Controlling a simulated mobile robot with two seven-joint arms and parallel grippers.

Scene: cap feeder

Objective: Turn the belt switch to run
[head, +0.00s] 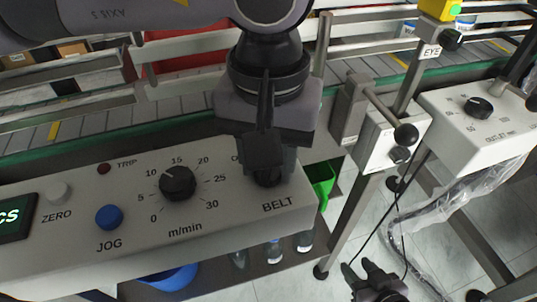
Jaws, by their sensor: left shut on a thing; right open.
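The belt switch (268,181) is a dark knob above the word BELT, at the right end of the pale control panel (130,230). My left gripper (268,168) comes down from above and is shut on this knob. The gripper hides most of the knob and the labels around it, so I cannot tell which way the switch points. My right gripper (378,283) is low at the bottom edge, open and empty, well away from the panel.
The conveyor (100,117) runs behind. A second white box (480,120) stands at the right. A green bin (321,181) is beside the panel.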

